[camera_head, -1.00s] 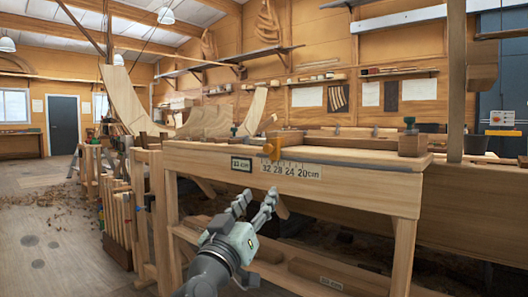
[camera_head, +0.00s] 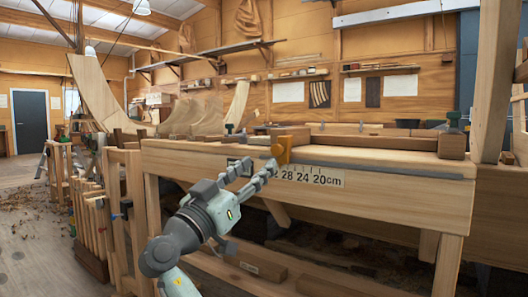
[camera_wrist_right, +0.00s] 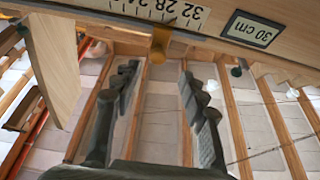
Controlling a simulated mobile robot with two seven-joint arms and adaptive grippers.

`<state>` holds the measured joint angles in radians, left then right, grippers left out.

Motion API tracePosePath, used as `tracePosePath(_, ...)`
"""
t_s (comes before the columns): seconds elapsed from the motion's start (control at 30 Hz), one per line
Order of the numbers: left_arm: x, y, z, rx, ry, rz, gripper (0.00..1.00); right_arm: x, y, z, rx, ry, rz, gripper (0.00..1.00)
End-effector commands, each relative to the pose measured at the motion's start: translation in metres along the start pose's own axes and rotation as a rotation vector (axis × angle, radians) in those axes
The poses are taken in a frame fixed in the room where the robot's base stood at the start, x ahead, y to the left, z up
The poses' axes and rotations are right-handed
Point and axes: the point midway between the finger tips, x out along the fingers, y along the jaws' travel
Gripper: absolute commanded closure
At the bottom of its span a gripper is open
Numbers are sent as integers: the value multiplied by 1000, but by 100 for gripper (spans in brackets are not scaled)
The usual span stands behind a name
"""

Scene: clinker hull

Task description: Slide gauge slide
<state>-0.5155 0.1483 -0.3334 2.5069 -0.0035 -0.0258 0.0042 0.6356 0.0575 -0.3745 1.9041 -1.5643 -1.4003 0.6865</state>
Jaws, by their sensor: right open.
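The gauge slide (camera_head: 282,152) is an orange-yellow piece at the front edge of the wooden workbench (camera_head: 400,182). It stands beside a printed scale (camera_head: 315,179) marked in cm. My right gripper (camera_head: 260,168) is open and just left of the slide in the head view, with its fingers pointing towards the bench edge. In the right wrist view, the slide (camera_wrist_right: 160,44) hangs at the bench edge just beyond the open, empty fingers (camera_wrist_right: 158,75), roughly centred between them. A label reading 30 cm (camera_wrist_right: 251,30) sits right of it; my gripper partly covers it in the head view. My left gripper is not in view.
Wooden blocks (camera_head: 408,143) lie on the bench top, with a green-knobbed fitting (camera_head: 453,120) at its right end. A rack of timber (camera_head: 115,205) stands left of the bench. Planks (camera_head: 255,266) lie underneath.

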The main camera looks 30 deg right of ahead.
Motion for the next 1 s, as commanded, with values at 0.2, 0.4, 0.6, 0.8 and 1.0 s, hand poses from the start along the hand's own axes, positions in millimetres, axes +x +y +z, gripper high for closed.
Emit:
tracePosePath(0.2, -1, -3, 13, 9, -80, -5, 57, 36, 0, -2, -1, 2, 3, 57)
tracePosePath(0.4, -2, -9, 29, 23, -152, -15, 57, 62, 0, -1, -2, 1, 2, 57)
tracePosePath(0.6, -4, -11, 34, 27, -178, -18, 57, 70, 0, 0, -1, -1, 1, 57)
tracePosePath(0.8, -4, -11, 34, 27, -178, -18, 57, 70, 0, 0, -1, -1, 0, 58)
tracePosePath(1.0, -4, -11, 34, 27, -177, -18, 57, 70, 0, 0, -1, -1, 0, 83)
